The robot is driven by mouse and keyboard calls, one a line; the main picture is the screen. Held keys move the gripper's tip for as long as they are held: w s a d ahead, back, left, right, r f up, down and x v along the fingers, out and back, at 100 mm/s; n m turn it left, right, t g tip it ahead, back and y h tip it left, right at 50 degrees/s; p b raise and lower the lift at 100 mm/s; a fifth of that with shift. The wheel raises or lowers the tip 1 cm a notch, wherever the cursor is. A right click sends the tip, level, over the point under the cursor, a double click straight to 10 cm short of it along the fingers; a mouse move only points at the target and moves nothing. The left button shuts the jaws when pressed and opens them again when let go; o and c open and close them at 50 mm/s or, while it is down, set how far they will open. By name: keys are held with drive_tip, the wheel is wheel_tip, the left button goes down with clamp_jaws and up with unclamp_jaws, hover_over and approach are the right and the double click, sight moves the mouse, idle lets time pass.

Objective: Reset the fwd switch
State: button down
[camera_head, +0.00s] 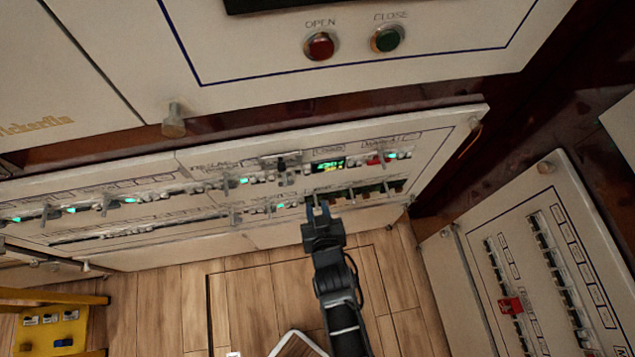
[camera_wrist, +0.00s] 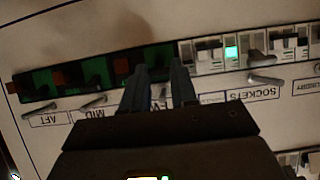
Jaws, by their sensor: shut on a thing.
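The fwd switch (camera_wrist: 153,56) is the right-hand one of three green-and-black switches in the wrist view. Its label, upside down there, is mostly hidden by my fingers. My gripper (camera_wrist: 160,74) is at this switch from the front, its two fingers slightly apart and shut on its handle, which they largely hide. In the head view my gripper (camera_head: 317,203) reaches up to the lower breaker row at the panel's lower right. The mid switch (camera_wrist: 92,72) and aft switch (camera_wrist: 38,82) sit to the left in the wrist view, each with a dark handle.
Metal guard pegs (camera_wrist: 92,103) stick out below the switches. The sockets breaker (camera_wrist: 208,52), with a green light beside it, is close on the right. In the head view another breaker panel (camera_head: 545,265) stands at right and a yellow stand (camera_head: 60,330) at lower left.

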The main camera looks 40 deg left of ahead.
drive_tip(key=shift+w+a+r+g+h+p, duration=0.15)
drive_tip(key=shift+r+g+h+p, duration=0.4)
drive_tip(key=shift+p, duration=1.7)
drive_tip(key=shift+g+h+p, duration=0.35)
drive_tip(key=shift+p, duration=0.7)
drive_tip(key=shift+a, duration=0.1)
drive_tip(key=c, duration=1.2)
unclamp_jaws()
drive_tip(key=shift+o, duration=0.2)
drive_tip(key=p+v, duration=0.3)
drive_tip(key=v, duration=0.4)
drive_tip(key=shift+r, duration=0.25)
